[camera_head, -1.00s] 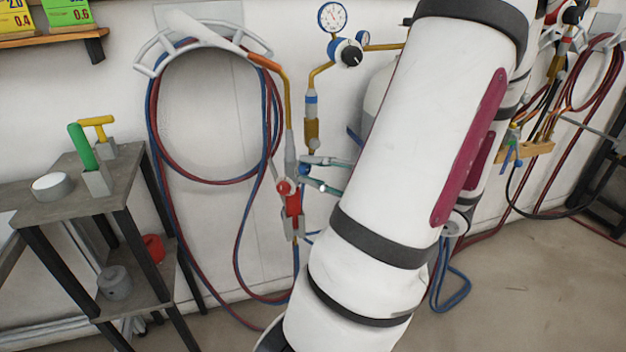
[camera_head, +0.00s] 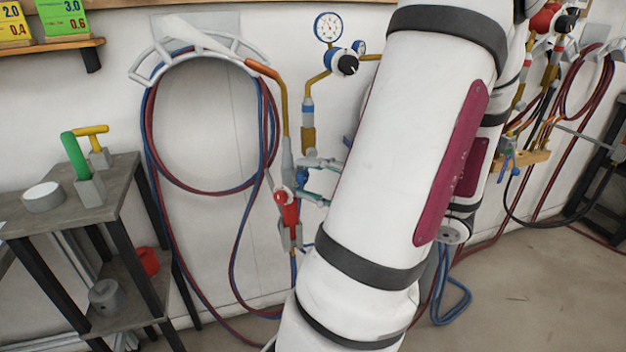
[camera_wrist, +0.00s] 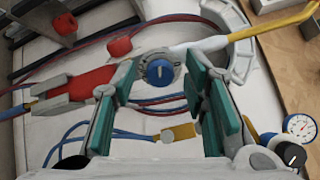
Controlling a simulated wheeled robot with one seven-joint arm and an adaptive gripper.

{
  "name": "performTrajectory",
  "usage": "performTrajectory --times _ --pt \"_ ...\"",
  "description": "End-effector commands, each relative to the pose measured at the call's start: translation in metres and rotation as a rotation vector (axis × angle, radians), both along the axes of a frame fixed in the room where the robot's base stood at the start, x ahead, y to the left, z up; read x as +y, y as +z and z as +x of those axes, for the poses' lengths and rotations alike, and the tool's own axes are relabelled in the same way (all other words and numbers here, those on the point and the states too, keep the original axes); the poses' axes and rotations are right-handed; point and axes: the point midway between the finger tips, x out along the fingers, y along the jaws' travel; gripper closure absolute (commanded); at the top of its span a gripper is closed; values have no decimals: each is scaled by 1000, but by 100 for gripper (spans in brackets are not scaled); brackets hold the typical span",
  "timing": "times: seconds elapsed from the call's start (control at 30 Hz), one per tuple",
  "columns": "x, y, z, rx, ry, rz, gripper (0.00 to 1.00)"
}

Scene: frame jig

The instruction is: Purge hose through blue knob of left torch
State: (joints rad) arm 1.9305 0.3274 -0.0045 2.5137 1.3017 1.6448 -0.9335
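The left torch (camera_head: 288,150) hangs upright on the wall rack in the head view, with an orange-and-brass tube on top and red and blue hoses below. In the wrist view the torch (camera_wrist: 205,46) runs across the upper part. Its blue knob (camera_wrist: 159,70) faces me, and a red knob (camera_wrist: 119,46) sits on its far side. My gripper (camera_wrist: 158,72) is open. Its teal-padded fingers stand on either side of the blue knob, with visible gaps. In the head view my gripper (camera_head: 302,177) is at the torch's valve, partly hidden by my arm.
A dark metal stand (camera_head: 110,190) with small items is at left. Red and blue hoses (camera_head: 155,130) loop from the rack (camera_head: 140,68). A regulator gauge (camera_head: 328,27) is close by on the wall. A second torch station with hoses (camera_head: 590,95) stands at right.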

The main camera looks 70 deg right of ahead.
Motion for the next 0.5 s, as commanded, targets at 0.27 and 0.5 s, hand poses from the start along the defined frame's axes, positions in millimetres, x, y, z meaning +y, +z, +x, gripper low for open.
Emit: performTrajectory --times 0.27,0.5 --pt "0 0 -1 0 -1 0 58" --pt "1 0 -30 2 -5 1 58"
